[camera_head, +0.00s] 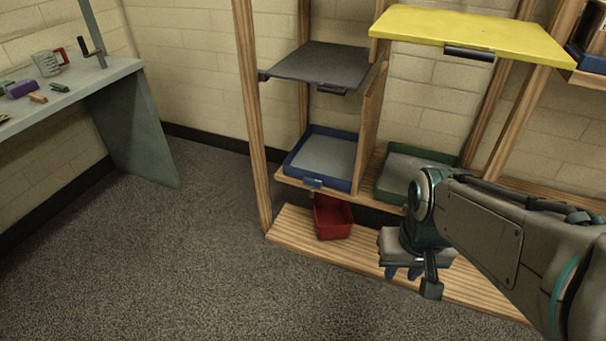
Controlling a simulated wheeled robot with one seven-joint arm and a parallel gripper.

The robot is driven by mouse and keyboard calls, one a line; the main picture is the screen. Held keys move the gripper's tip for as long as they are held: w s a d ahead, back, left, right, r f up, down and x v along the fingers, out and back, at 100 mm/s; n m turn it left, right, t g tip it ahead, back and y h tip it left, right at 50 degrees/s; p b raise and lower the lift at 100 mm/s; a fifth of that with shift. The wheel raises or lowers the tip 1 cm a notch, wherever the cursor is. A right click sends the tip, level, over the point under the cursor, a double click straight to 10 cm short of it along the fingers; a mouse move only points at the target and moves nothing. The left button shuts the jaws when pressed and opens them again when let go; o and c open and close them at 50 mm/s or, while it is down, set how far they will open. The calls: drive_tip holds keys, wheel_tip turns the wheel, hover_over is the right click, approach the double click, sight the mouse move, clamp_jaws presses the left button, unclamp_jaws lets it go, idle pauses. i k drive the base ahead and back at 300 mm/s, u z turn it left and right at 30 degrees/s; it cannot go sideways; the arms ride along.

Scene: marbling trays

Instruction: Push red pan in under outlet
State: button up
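The red pan (333,219) is a small open box on the low wooden shelf board (300,232), below the blue tray (343,181).
A green tray (393,178) sits right of the blue one, partly behind my arm. A grey panel (318,66) and a yellow panel (470,33) jut out above. A wooden post (251,110) bounds the rack's left. A grey workbench (135,120) stands far left; floor between is clear.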

sight(335, 218)
drive_tip(key=u, duration=1.9)
drive_tip(key=i, duration=1.5)
drive_tip(key=z, duration=3.6)
drive_tip(key=i, duration=0.35)
drive_tip(key=u, duration=0.05)
